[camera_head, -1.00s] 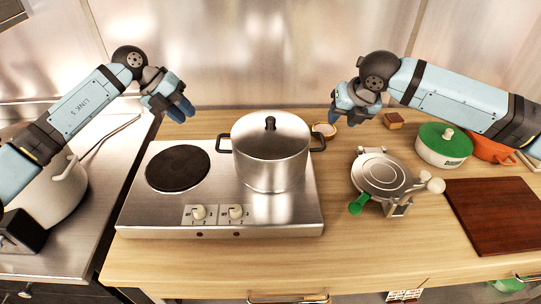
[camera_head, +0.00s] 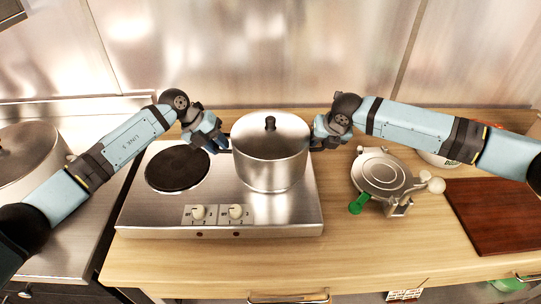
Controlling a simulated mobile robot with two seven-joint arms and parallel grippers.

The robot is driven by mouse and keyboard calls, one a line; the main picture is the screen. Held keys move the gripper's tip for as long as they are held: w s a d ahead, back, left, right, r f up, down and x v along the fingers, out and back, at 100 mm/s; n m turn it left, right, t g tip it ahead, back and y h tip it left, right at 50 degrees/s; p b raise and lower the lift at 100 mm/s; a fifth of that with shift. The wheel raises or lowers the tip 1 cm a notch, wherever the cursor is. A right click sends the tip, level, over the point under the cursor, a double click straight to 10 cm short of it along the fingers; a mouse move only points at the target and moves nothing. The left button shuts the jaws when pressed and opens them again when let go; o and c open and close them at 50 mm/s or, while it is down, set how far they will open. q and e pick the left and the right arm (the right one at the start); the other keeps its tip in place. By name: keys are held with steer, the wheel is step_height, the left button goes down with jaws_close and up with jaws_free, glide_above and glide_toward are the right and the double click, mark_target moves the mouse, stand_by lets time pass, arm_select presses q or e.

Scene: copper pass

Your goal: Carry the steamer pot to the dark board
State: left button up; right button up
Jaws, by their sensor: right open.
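The steamer pot (camera_head: 270,160), steel with a lid and black knob, stands on the right side of the steel two-plate hob (camera_head: 260,222). My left gripper (camera_head: 220,143) is at the pot's left handle and hides most of it; whether its jaws are open or shut is unclear. My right gripper (camera_head: 318,138) is open at the right handle, which it mostly hides. The dark board (camera_head: 493,220), reddish-brown wood, lies bare at the right of the counter.
A round metal press (camera_head: 380,172) with a green-tipped handle stands between the hob and the board. A white pot (camera_head: 436,160) behind it is mostly hidden by my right arm. A large pot (camera_head: 30,160) stands at the far left. The front counter strip (camera_head: 400,250) is clear.

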arm_select(q)
jaws_close()
arm_select(e)
steer(key=c, duration=0.5)
jaws_close()
arm_select(q)
steer(key=shift+r, duration=0.15)
arm_select(e)
steer(key=shift+w+r, duration=0.1)
steer(key=shift+r, duration=0.1)
